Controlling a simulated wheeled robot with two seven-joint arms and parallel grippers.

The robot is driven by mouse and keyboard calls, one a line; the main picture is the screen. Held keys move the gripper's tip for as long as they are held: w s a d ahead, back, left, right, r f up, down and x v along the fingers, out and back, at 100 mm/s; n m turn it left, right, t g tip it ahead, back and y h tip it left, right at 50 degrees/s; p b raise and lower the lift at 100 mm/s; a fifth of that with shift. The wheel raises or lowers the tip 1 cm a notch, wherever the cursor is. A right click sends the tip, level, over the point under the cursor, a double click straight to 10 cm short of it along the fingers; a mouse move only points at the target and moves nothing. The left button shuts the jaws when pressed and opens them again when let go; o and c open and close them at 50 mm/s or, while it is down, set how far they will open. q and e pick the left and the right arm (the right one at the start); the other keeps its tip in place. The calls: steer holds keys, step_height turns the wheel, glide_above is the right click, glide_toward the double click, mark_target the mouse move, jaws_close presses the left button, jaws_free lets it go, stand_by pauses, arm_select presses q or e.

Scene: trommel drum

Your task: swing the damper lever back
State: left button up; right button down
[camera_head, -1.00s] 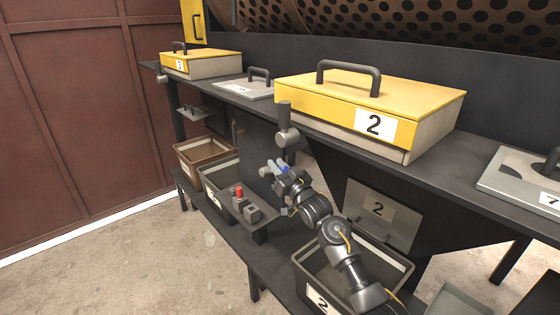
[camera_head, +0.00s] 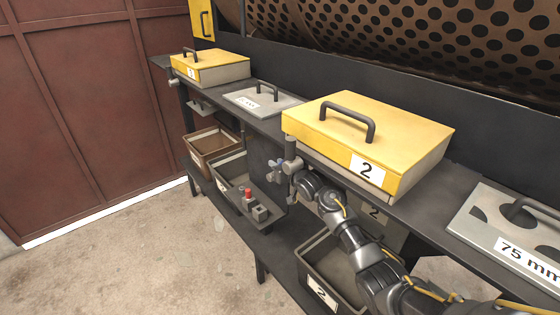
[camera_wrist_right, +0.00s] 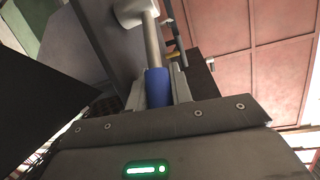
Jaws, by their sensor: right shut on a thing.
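The damper lever shows in the right wrist view as a grey rod (camera_wrist_right: 153,42) running from a pale hub to a blue grip (camera_wrist_right: 157,85). My right gripper (camera_wrist_right: 158,92) is shut on the blue grip, one finger on each side. In the head view the lever's grey hub (camera_head: 292,165) sits at the shelf's front edge, below the left corner of the yellow box marked 2. My right gripper (camera_head: 277,169) is there just left of the hub; the grip itself is mostly hidden. My left gripper is not in view.
The yellow box marked 2 (camera_head: 405,132) stands on the shelf above my right arm. A grey bin marked 2 (camera_head: 312,262) stands below it. A small control box with a red button (camera_head: 248,193) is below left. Open floor (camera_head: 150,255) lies at left.

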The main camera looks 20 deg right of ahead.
stand_by(0.4)
steer(key=c, duration=1.5)
jaws_free()
steer(key=b+v, duration=0.1)
steer(key=v, duration=0.9)
steer(key=shift+s+r, duration=0.15)
steer(key=shift+s, duration=0.2)
